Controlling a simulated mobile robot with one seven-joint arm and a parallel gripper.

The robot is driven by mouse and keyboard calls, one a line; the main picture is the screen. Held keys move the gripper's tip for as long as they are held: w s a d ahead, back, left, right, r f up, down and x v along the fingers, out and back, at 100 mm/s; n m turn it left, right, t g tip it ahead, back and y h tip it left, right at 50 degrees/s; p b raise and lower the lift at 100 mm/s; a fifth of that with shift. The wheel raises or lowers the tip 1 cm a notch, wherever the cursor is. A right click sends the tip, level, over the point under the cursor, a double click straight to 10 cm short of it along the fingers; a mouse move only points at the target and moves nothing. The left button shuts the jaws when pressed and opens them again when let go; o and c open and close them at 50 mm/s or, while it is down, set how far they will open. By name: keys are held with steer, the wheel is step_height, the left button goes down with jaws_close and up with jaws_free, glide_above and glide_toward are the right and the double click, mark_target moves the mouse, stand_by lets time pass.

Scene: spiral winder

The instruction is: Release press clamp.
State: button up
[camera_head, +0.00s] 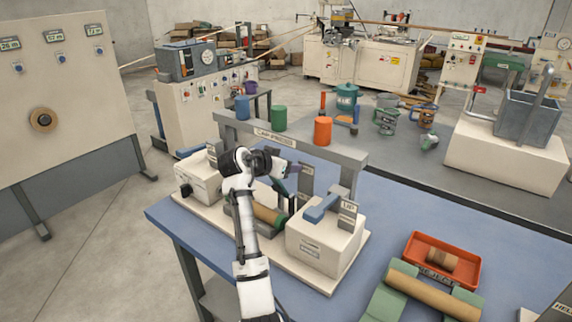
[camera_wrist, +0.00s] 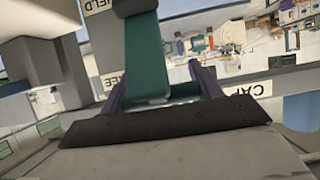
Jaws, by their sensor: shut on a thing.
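The cap press (camera_head: 290,137) stands on the blue table in the head view, a grey frame over a pale base. My gripper (camera_head: 284,172) is at the press, below its crossbar. In the wrist view, my gripper (camera_wrist: 160,92) has its two dark purple fingers on either side of a green clamp handle (camera_wrist: 147,55) and is shut on it. Signs reading "HELD" and "FREE", partly cut off or turned, show beside the handle. A brown tube with a green end (camera_head: 268,214) lies in the press cradle. My arm hides part of the press.
A white block with a blue lever (camera_head: 322,207) stands at the right end of the press base. An orange reject tray (camera_head: 440,262) and a tube on green supports (camera_head: 432,293) lie at the right.

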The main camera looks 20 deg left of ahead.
steer(key=shift+w+d+f+g, duration=0.2)
steer(key=shift+w+f+g, duration=0.05)
steer(key=shift+f+g, duration=0.2)
steer(key=shift+f, duration=0.15)
stand_by(0.9)
steer(key=o, duration=1.4)
steer(key=shift+s+a+r+p, duration=0.15)
steer(key=shift+s+r+p, duration=0.2)
steer(key=shift+r+p, duration=0.45)
steer(key=shift+s+a+r+p, duration=0.15)
steer(key=shift+s+r+p, duration=0.3)
steer(key=shift+r, duration=0.6)
steer(key=shift+s+a+r+p, duration=0.15)
steer(key=shift+s+r+p, duration=0.1)
steer(key=shift+r+p, duration=0.6)
steer(key=shift+s+a+r, duration=0.25)
steer(key=shift+s+r, duration=0.5)
steer(key=shift+r, duration=0.8)
steer(key=shift+s+a+r, duration=0.3)
steer(key=shift+s+r, duration=0.4)
steer(key=shift+r, duration=0.85)
steer(key=shift+s+a+r, duration=0.25)
steer(key=shift+s+r, duration=0.5)
steer(key=shift+r, duration=0.8)
